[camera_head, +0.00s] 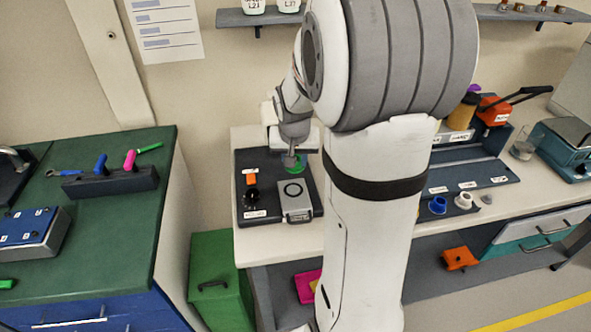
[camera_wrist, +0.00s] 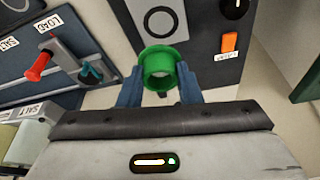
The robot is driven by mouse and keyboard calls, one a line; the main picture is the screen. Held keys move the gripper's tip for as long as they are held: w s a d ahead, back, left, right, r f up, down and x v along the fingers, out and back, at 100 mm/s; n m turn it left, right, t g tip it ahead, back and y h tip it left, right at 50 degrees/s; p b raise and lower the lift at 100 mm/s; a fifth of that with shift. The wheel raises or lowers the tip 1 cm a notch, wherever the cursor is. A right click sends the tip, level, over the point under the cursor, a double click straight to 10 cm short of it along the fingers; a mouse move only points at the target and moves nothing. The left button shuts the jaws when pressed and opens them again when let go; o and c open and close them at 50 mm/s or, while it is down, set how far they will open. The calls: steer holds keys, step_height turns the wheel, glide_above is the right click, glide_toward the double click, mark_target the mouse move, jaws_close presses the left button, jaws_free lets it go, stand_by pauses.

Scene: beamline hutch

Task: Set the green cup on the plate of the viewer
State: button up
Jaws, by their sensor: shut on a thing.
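The green cup (camera_wrist: 163,52) is between the two blue fingers of my gripper (camera_wrist: 159,76) in the wrist view, and the fingers are shut on it. In the head view the cup (camera_head: 298,168) shows as a small green patch below my gripper (camera_head: 292,160), partly hidden by it. The viewer (camera_head: 262,208) is a dark box on the bench. Its light grey plate (camera_head: 296,204) carries a black ring. The plate (camera_wrist: 141,10) is just beyond the cup in the wrist view. The gap between cup and plate is hard to judge.
An orange switch (camera_head: 251,179) and black knob (camera_head: 251,196) sit on the viewer, left of the plate. A green-topped cabinet (camera_head: 110,225) stands left.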

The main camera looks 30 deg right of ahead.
steer(key=b, duration=0.6)
glide_toward(293, 189)
steer(key=shift+n, duration=0.4)
steer(key=shift+x, duration=2.5)
steer(key=shift+w+d+f+b, duration=0.15)
steer(key=shift+f+b, duration=0.25)
steer(key=shift+f, duration=0.1)
steer(key=o, duration=1.2)
steer(key=shift+r, duration=0.1)
